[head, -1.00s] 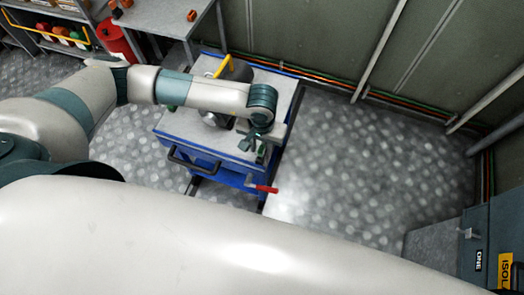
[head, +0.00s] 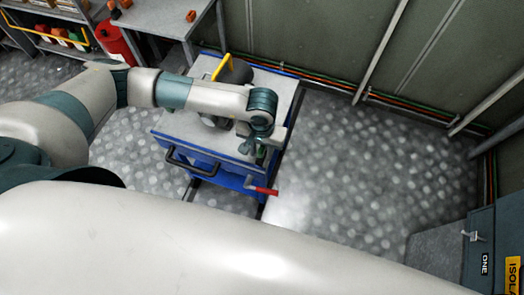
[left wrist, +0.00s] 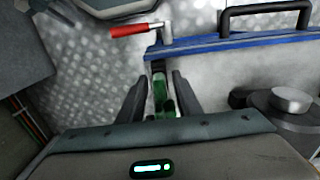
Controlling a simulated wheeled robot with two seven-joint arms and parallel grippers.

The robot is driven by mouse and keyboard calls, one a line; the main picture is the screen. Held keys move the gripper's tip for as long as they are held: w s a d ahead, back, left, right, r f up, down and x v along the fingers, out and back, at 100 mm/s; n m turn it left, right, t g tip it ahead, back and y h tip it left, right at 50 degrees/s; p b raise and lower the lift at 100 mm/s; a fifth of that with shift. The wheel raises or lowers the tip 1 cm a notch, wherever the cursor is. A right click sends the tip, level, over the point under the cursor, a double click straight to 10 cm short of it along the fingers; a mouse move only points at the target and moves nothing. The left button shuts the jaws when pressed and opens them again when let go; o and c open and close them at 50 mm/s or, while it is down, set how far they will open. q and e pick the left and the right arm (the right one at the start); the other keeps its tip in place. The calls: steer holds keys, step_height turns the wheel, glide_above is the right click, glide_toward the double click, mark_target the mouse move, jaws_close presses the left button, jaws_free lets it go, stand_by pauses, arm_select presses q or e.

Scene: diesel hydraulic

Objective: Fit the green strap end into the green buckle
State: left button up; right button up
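My left gripper (head: 256,146) is low over the front right corner of the blue cart's grey top. In the left wrist view its two fingers (left wrist: 159,88) stand apart, one on each side of a narrow green piece (left wrist: 159,88). A second small green part (left wrist: 169,106) shows nearer the palm. I cannot tell which is the strap end and which is the buckle, or whether they are joined. In the head view the gripper mostly hides them. My right gripper is not in view.
The blue cart (head: 212,160) has a black handle (head: 190,163) and a red-handled lever (head: 266,191) at its front. A dark cylindrical part with a light cap (left wrist: 292,99) stands on its top. A yellow handle (head: 222,65) is at the back. Floor to the right is clear.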

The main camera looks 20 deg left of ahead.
mark_target(261, 148)
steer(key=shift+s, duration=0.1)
arm_select(q)
steer(key=c, duration=0.7)
jaws_close()
steer(key=shift+r, duration=0.15)
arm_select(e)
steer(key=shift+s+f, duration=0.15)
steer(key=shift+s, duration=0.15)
arm_select(q)
steer(key=shift+r, duration=0.65)
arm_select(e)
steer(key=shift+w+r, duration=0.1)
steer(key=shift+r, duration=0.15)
arm_select(q)
steer(key=shift+r+p, duration=0.55)
steer(key=shift+r, duration=0.55)
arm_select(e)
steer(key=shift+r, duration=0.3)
arm_select(q)
steer(key=shift+r+p, duration=0.55)
steer(key=shift+r, duration=1.4)
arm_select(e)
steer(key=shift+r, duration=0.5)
